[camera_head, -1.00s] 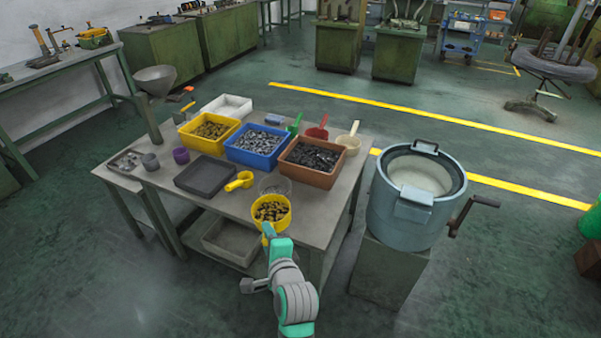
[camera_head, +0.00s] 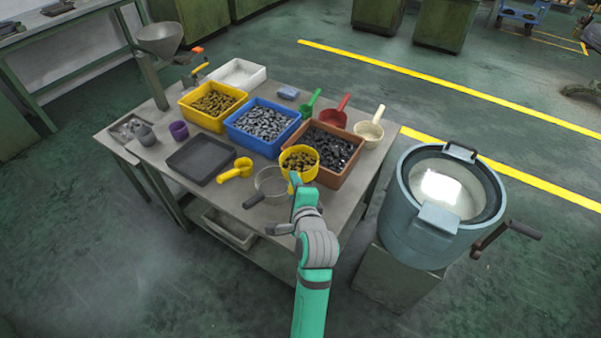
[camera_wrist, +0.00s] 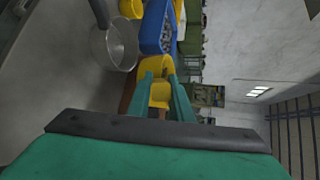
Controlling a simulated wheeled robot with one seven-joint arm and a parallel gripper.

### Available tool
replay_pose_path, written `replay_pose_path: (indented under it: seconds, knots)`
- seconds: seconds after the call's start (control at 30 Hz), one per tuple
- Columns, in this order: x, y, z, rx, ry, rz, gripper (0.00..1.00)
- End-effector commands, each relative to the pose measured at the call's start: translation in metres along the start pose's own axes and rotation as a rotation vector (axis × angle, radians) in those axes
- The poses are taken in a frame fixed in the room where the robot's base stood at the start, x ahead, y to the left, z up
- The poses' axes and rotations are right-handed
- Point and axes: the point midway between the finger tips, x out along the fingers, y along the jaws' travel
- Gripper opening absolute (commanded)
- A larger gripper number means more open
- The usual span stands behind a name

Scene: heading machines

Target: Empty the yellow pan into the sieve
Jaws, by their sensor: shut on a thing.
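The yellow pan (camera_head: 299,153) holds small dark and yellowish pieces and looks roughly level. My gripper (camera_head: 294,182) is shut on its handle, which points toward me. In the head view the pan overlaps the near corner of the brown bin, apparently above it. The sieve (camera_head: 271,180), a round grey metal bowl with a dark handle, lies on the table just left of the pan, apart from it. The wrist view shows the sieve (camera_wrist: 113,47) at upper left and the yellow pan (camera_wrist: 154,93) between my fingers (camera_wrist: 165,90); the pan's contents are mostly hidden there.
A yellow bin (camera_head: 187,104), a blue bin (camera_head: 240,133) and a brown bin (camera_head: 345,166) hold parts. A black tray (camera_head: 200,158) and a yellow scoop (camera_head: 236,169) lie left of the sieve. Red (camera_head: 334,118), green and cream scoops lie behind. A blue-grey drum (camera_head: 405,200) stands right.

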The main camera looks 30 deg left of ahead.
Motion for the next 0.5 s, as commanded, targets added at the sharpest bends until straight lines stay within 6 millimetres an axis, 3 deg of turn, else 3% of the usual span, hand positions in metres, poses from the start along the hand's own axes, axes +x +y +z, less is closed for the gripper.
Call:
replay_pose_path:
  seconds: [0.33, 0.5]
  knots:
    - [0.008, 0.017, 0.006, -0.239, 0.096, 0.06, 0.0]
    - [0.01, 0.013, 0.015, -0.421, 0.172, 0.104, 0.0]
